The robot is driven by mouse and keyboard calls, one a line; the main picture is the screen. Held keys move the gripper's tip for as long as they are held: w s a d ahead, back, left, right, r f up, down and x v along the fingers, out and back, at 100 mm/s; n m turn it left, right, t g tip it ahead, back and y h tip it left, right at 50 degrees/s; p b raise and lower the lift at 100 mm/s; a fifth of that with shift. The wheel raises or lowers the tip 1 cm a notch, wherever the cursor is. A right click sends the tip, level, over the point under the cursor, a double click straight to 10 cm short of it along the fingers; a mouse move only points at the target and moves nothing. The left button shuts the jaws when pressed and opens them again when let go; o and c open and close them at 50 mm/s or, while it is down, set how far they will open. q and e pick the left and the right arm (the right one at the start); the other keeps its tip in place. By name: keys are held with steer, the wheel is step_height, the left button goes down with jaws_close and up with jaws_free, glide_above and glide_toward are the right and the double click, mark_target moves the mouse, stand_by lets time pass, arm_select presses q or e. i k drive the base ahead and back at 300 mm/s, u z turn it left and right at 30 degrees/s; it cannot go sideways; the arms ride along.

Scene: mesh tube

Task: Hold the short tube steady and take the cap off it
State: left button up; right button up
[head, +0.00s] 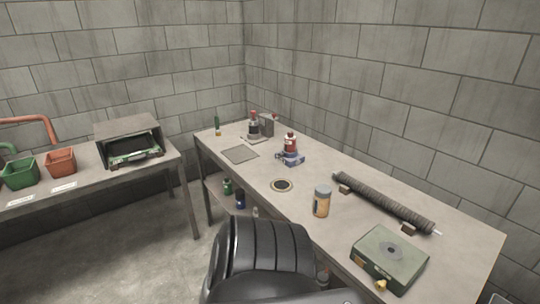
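A short upright tube (321,207) with an amber body stands on the workbench, right of the middle of the head view. A grey-blue cap (322,190) sits on its top. Nothing touches the tube or the cap. Neither of my grippers can be made out in the head view, so their state does not show.
On the workbench (350,240), a long dark ribbed tube (385,204) lies on supports behind the short tube. A green box (390,255) is at front right, a round ringed opening (282,185) to the left, a red-and-white bottle (290,143) farther back. A large black ribbed shape fills the bottom middle.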

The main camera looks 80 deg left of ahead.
mark_target(321, 206)
steer(key=u, duration=2.15)
